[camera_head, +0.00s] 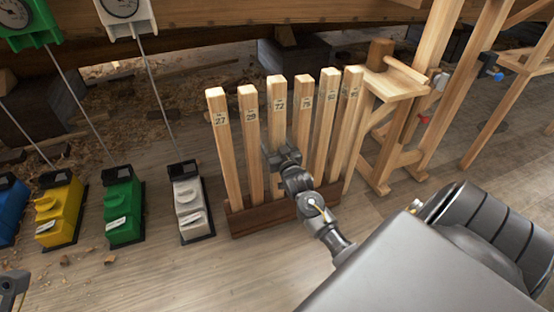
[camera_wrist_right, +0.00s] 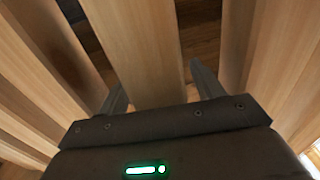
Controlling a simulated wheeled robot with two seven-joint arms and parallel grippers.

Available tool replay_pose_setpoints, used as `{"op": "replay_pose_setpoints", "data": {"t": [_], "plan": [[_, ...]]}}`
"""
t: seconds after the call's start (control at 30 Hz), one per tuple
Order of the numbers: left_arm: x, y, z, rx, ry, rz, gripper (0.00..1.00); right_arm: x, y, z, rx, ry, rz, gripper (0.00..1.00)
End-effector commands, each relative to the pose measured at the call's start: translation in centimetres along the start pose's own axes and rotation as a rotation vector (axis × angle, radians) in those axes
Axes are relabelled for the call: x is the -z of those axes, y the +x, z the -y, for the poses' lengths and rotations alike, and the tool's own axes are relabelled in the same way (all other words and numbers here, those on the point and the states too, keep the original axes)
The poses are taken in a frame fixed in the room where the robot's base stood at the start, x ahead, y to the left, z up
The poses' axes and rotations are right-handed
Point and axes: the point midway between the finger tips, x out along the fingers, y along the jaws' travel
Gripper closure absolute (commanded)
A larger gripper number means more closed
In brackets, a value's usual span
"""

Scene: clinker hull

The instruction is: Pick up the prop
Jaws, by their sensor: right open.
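Several upright wooden props with number labels stand in a row in a low brown wooden rack (camera_head: 250,218). The prop marked 72 (camera_head: 277,105) is third from the left. My right gripper (camera_head: 281,155) is at this prop's front, below its label. In the right wrist view the open fingers (camera_wrist_right: 160,92) lie on either side of one prop (camera_wrist_right: 137,45), with gaps showing beside it. The gripper hides part of that prop's lower length in the head view. A small grey part at the lower left edge, probably my left gripper (camera_head: 12,288), is cut off by the frame.
Neighbouring props, marked 29 (camera_head: 249,120) and 75 (camera_head: 302,112), stand close on both sides. Yellow (camera_head: 60,210), green (camera_head: 123,208) and white (camera_head: 188,203) blocks with rods stand to the left. A wooden trestle (camera_head: 395,90) stands right. The front-left floor is mostly clear.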

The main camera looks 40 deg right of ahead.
Motion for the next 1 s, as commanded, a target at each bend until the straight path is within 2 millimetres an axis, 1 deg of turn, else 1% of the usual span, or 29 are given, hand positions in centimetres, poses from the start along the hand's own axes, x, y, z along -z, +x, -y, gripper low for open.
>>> {"op": "replay_pose_setpoints", "data": {"t": [0.07, 0.27, 0.77, 1.0], "plan": [[0.0, 0.02, -0.1, -0.002, -0.003, -0.005, 0.64, -0.02, 0.37, 0.02, 0.0, 0.0, 0.0, 0.34], [-0.02, 0.12, -0.1, -0.002, -0.004, -0.004, 0.64, 0.06, 0.38, 0.03, 0.001, 0.0, 0.001, 0.34], [0.01, 0.1, -0.1, -0.001, -0.004, -0.004, 0.64, 0.04, 0.35, 0.03, 0.0, 0.001, 0.001, 0.99], [0.01, 0.09, -0.09, -0.001, -0.004, -0.003, 0.64, 0.25, 0.38, 0.02, 0.0, 0.001, -0.004, 1.0]]}}
